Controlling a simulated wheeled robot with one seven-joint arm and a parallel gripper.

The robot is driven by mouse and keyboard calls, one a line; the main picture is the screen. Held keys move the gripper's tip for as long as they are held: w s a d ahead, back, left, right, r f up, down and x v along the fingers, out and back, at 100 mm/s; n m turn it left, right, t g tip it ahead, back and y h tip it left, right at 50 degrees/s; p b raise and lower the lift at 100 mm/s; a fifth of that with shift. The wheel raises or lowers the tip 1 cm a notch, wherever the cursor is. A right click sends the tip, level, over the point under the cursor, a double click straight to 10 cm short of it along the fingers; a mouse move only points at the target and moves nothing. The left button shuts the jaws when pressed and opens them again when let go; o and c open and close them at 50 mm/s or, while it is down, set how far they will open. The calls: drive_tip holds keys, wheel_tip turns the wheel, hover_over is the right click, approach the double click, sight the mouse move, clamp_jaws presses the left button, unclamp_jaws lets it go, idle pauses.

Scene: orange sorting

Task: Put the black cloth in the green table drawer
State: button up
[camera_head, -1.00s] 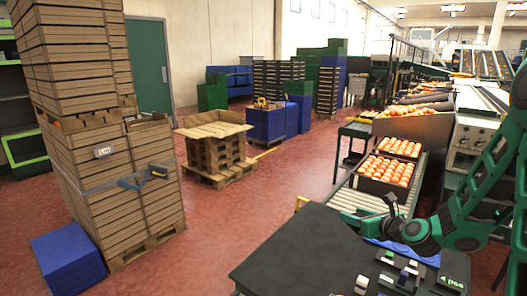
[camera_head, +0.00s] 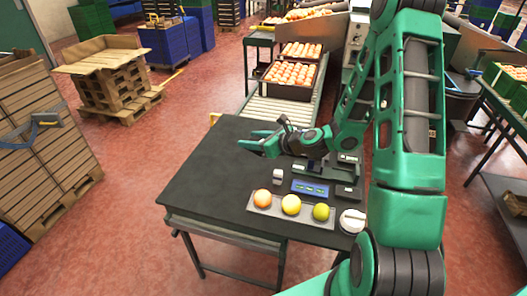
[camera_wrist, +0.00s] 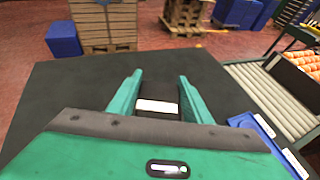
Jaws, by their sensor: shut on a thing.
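My gripper (camera_head: 262,143) is stretched out low over the black table top (camera_head: 205,180), fingers pointing left. In the wrist view my gripper (camera_wrist: 157,98) has its fingers well apart around a dark thing with a white patch, which I take for the black cloth (camera_wrist: 158,116). Its edges are hard to tell from the dark table. The table has a grey-green frame, with a panel (camera_head: 225,232) below its front edge that may be the drawer. I cannot tell whether it is open.
A tray (camera_head: 260,208) with an orange, a yellow and a green fruit lies at the table's front right. A white cube (camera_head: 278,176), a blue-panelled device (camera_head: 310,189) and a scale-like device (camera_head: 342,172) stand nearby. The table's left side is clear. A roller conveyor (camera_head: 280,108) adjoins behind.

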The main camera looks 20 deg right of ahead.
drive_tip(key=w+d+f, duration=0.1)
drive_tip(key=d+f, duration=0.1)
drive_tip(key=d, duration=0.1)
drive_tip(key=w+d+f, duration=0.1)
drive_tip(key=d, duration=0.1)
drive_tip(key=shift+w+d+f, duration=0.15)
drive_tip(key=shift+w+f, duration=0.1)
drive_tip(key=shift+w, duration=0.1)
drive_tip(key=shift+f, duration=2.05)
drive_tip(key=shift+f, duration=0.1)
drive_tip(key=o, duration=1.1)
drive_tip(key=shift+o, duration=0.3)
drive_tip(key=shift+s+d, duration=0.1)
drive_tip(key=shift+o, duration=0.4)
drive_tip(key=v, duration=1.2)
